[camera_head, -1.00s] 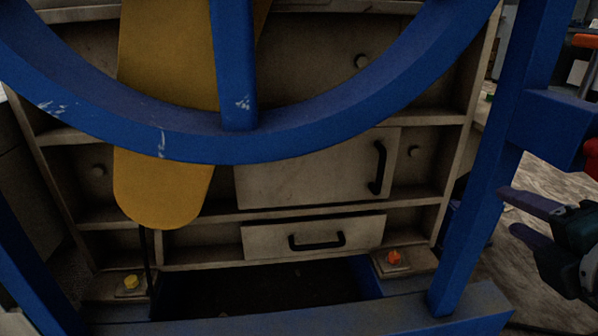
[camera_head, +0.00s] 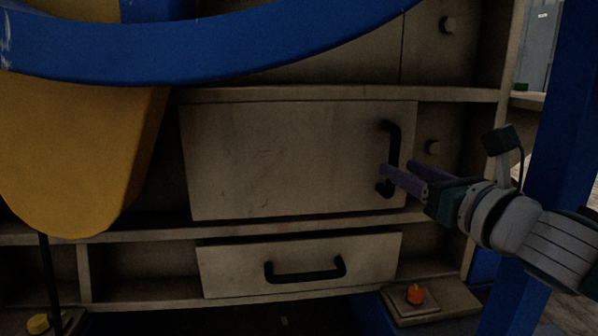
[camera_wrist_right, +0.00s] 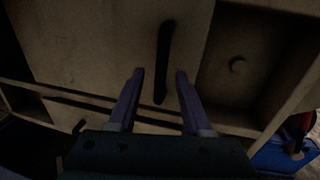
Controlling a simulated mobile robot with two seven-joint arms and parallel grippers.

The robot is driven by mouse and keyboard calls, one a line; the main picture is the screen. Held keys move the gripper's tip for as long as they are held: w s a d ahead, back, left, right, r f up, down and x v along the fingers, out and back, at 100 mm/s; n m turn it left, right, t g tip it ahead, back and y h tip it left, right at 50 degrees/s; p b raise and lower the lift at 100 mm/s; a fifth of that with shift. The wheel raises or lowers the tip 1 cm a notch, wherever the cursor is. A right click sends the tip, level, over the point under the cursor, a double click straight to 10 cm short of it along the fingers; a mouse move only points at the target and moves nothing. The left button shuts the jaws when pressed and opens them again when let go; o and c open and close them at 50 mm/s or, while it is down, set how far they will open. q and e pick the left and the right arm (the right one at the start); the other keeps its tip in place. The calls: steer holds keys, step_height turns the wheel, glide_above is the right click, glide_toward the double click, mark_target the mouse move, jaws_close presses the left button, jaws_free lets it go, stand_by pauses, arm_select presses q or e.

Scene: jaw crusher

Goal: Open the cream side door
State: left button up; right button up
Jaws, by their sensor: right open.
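The cream side door (camera_head: 280,160) is a flat panel in the crusher's side, and it looks shut. Its black vertical handle (camera_head: 393,150) is near the door's right edge. My right gripper (camera_head: 400,172) is open at the handle's lower part in the head view, its purple fingers pointing left toward it. In the right wrist view the handle (camera_wrist_right: 164,62) stands upright ahead, lined up between the two open fingertips (camera_wrist_right: 160,74). I cannot tell whether the fingers touch the handle. My left gripper is not in view.
Below the door is a cream drawer (camera_head: 300,264) with a black horizontal handle. A blue wheel rim (camera_head: 220,58) and a yellow part (camera_head: 75,150) stand in front at upper left. A blue post (camera_head: 560,130) rises at right.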

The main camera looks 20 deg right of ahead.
mark_target(396, 166)
steer(key=shift+w+d+b, duration=0.1)
steer(key=shift+w+b, duration=0.5)
steer(key=shift+w, duration=1.25)
steer(key=shift+c, duration=0.3)
jaws_close()
